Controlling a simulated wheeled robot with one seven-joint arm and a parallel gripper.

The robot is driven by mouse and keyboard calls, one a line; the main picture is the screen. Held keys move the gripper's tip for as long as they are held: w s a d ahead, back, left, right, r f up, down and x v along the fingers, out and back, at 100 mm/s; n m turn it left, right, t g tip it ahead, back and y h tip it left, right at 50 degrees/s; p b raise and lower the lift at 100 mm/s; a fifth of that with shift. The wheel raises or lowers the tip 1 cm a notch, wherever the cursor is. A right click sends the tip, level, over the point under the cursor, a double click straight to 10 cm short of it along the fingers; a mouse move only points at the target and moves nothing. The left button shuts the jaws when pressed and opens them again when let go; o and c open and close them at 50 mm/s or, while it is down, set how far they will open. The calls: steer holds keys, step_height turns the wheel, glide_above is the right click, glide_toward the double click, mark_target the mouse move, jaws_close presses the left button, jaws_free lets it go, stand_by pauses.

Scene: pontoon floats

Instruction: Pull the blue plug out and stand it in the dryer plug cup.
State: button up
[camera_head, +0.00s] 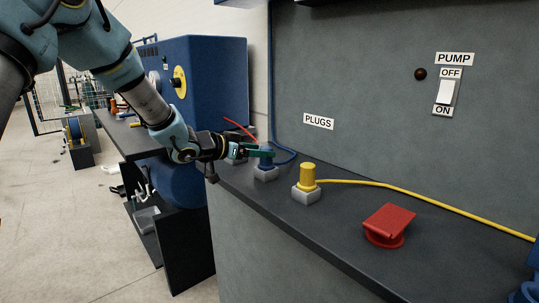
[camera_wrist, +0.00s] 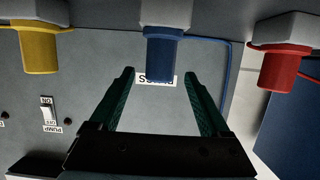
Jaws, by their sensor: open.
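The blue plug (camera_head: 266,163) stands upright in a grey socket block (camera_head: 265,174) on the dark counter, with a blue cable running behind it. Its top is partly hidden by my gripper (camera_head: 262,153). In the wrist view, which is upside down, the blue plug (camera_wrist: 161,47) hangs at the top middle. My gripper (camera_wrist: 160,74) is open there, its green fingers to either side of the plug's end with gaps between. I cannot tell whether they touch it. I cannot make out a dryer plug cup in either view.
A yellow plug (camera_head: 307,176) stands in its own block to the right, with a yellow cable. A red plug (camera_wrist: 278,66) is on the other side. A red object (camera_head: 388,224) sits further right on the counter. The wall has a pump switch (camera_head: 446,92).

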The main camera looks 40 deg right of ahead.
steer(key=v, duration=0.5)
stand_by(0.4)
